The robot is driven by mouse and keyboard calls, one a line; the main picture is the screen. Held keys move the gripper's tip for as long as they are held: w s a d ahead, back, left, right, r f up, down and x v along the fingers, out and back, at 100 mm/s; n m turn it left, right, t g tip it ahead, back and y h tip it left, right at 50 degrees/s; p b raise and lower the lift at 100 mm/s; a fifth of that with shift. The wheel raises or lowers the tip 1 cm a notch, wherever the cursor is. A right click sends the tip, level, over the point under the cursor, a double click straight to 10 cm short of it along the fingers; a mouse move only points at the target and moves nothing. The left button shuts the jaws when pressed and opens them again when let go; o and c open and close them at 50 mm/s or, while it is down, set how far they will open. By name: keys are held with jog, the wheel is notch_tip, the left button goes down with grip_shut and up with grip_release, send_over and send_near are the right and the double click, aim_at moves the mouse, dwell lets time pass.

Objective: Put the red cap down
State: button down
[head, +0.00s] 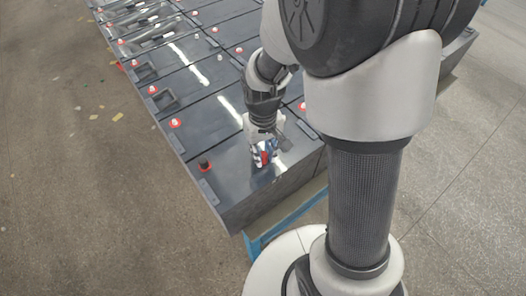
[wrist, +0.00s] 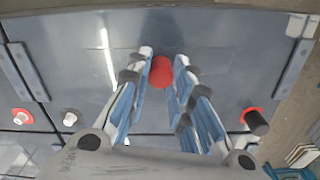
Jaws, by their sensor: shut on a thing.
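The red cap (wrist: 161,71) shows in the wrist view between the two fingertips of my gripper (wrist: 161,76), which is shut on it. The cap is over the grey top of a battery (wrist: 215,30); whether it touches that surface I cannot tell. In the head view my gripper (head: 264,152) is over the nearest battery block, with a bit of the red cap (head: 265,158) showing between the fingers. The rest of the cap is hidden by the fingers there.
A dark terminal post with a red ring (head: 204,164) stands near the block's left edge. Other terminals with red rings and white tops (head: 175,123) line the rows behind. A blue frame edge (head: 254,246) runs below the block. The battery top around my gripper is mostly clear.

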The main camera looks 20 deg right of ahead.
aim_at(263, 154)
jog(key=shift+f, duration=0.1)
jog(key=c, duration=1.4)
grip_release()
notch_tip(263, 154, up, 13)
jog(key=p, duration=0.4)
jog(key=s+r+t, duration=0.1)
jog(key=s+r, duration=0.2)
jog(key=s, duration=0.2)
jog(key=s+r+t, duration=0.2)
jog(key=s+r, duration=0.2)
jog(key=s, duration=0.1)
jog(key=s+r+t, duration=0.1)
jog(key=s+r, duration=0.3)
jog(key=s, duration=0.1)
jog(key=shift+s+m+t, duration=0.1)
jog(key=shift+m+t, duration=0.2)
jog(key=shift+m, duration=0.1)
